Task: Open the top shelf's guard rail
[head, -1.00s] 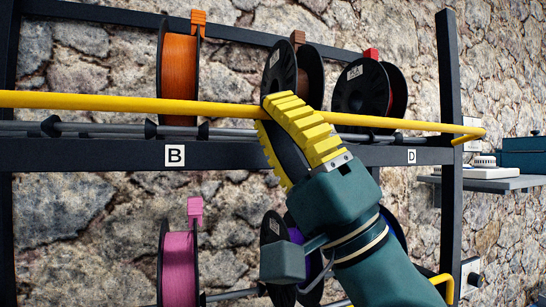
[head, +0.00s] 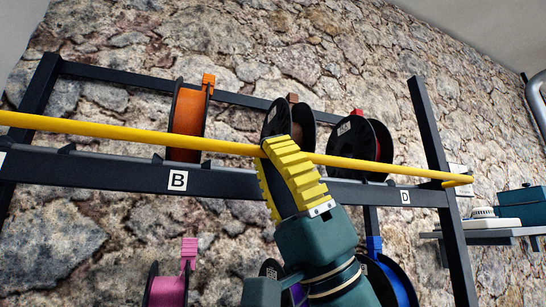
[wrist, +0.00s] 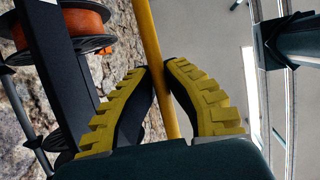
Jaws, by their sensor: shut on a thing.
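The top shelf's guard rail is a long yellow bar (head: 90,127) across the front of the top shelf (head: 115,175), in front of the spools. Its right end (head: 460,181) bends back toward the rack's right post. My gripper (head: 266,147) has its yellow ribbed fingers on the rail near the middle, between labels B and D. In the wrist view the rail (wrist: 148,28) runs between the two fingertips (wrist: 158,66), which are closed on it. The fingers hide a short stretch of the rail.
Behind the rail stand an orange spool (head: 187,120), a dark spool (head: 278,117) and a red-and-black spool (head: 350,138). A pink spool (head: 168,290) is below. A side shelf (head: 490,233) with a teal box (head: 520,200) lies right.

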